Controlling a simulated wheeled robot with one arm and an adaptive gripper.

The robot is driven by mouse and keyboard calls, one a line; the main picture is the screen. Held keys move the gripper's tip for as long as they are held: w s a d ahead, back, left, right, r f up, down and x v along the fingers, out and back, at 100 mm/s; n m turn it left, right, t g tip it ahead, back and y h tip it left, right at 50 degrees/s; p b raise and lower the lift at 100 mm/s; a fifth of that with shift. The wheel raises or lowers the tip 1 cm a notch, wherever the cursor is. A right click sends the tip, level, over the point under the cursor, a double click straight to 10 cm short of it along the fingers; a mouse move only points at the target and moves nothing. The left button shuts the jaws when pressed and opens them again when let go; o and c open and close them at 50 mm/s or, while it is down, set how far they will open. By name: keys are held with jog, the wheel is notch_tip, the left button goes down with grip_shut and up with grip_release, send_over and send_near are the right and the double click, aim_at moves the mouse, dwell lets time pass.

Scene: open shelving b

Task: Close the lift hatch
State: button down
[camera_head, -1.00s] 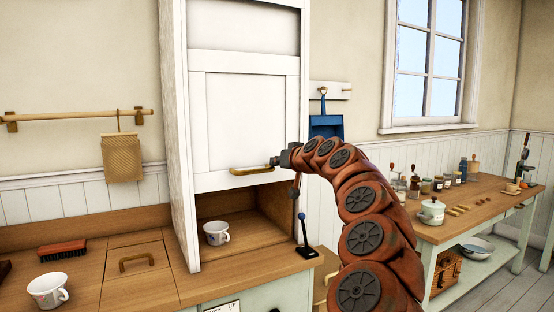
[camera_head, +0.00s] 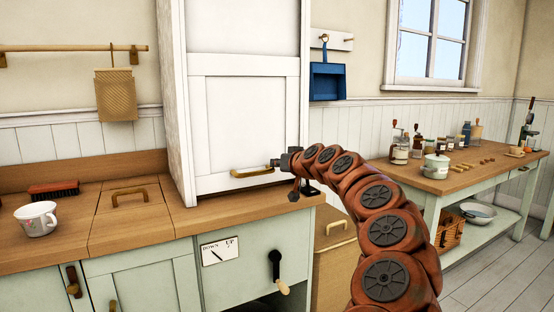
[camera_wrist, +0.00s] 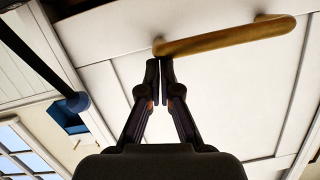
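The lift hatch (camera_head: 245,120) is a white panelled sliding door in a tall white frame. Its lower edge is down at the wooden counter, and the compartment behind it is hidden. A brass bar handle (camera_head: 252,172) runs across its lower part; the handle also shows in the wrist view (camera_wrist: 225,36). My gripper (camera_head: 273,163) is at the right end of the handle. In the wrist view its two dark fingers (camera_wrist: 160,66) are together, with the tips at the handle's end and not wrapped around it. Whether they touch it I cannot tell.
A blue-knobbed lever (camera_wrist: 76,102) stands near my gripper. A white cup (camera_head: 37,218) and a brush (camera_head: 54,189) are on the counter at left. A DOWN/UP plate (camera_head: 220,250) and a crank (camera_head: 277,270) are on the cabinet front. A side table (camera_head: 470,170) stands at right.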

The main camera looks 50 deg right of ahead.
jog(key=shift+a+f+b, duration=0.1)
jog(key=shift+f+b, duration=0.6)
jog(key=shift+f, duration=1.2)
jog(key=s+a+r+p, duration=0.1)
jog(key=s+r, duration=0.6)
jog(key=s, duration=0.2)
jog(key=shift+s+a+r+p, duration=0.15)
jog(key=shift+s+a+p, duration=0.2)
jog(key=shift+s+a, duration=0.05)
